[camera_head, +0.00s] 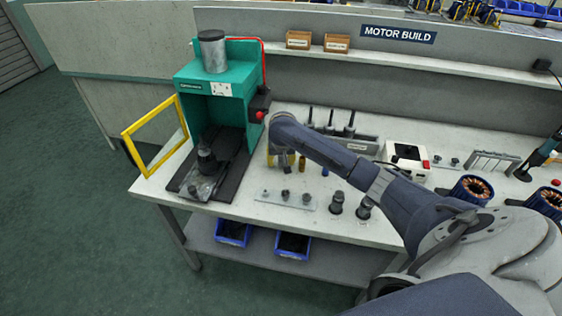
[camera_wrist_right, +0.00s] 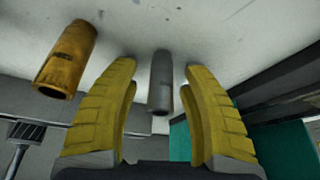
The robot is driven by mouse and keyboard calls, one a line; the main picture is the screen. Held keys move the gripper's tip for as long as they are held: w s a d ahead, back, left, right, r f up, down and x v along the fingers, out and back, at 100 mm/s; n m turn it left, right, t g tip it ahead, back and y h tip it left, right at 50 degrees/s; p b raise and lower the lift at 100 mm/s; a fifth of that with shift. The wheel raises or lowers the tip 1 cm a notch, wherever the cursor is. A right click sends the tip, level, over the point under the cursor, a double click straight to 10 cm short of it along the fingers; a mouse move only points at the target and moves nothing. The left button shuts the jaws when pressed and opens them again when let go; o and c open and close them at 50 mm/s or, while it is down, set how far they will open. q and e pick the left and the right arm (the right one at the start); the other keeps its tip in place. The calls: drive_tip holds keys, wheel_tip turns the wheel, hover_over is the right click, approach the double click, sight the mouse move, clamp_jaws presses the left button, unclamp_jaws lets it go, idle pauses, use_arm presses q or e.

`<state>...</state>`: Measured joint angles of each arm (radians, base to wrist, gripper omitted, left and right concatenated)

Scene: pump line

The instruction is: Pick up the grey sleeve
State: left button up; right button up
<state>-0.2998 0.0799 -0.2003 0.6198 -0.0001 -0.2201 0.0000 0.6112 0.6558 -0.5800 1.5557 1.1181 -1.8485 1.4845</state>
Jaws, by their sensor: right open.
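The grey sleeve (camera_wrist_right: 161,82) shows in the right wrist view as a small plain cylinder standing on the pale bench top. It is between the two yellow fingers of my right gripper (camera_wrist_right: 159,68), with a gap to each finger. The right gripper is open and empty. In the head view my right gripper (camera_head: 279,164) points down at the bench, just right of the green press. I cannot make out the grey sleeve clearly there, as the hand covers that spot. My left gripper is not in view.
A brass sleeve (camera_wrist_right: 67,60) stands left of the fingers in the wrist view, and also shows in the head view (camera_head: 302,163). A blue part (camera_head: 325,171) is right of it. The green press (camera_head: 222,97) stands close left. A plate with knobs (camera_head: 270,197) lies in front.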

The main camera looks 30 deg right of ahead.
drive_tip(key=shift+f, duration=0.2)
drive_tip(key=c, duration=1)
drive_tip(key=shift+r, duration=0.1)
wheel_tip(320, 180, up, 28)
idle(0.8)
idle(0.4)
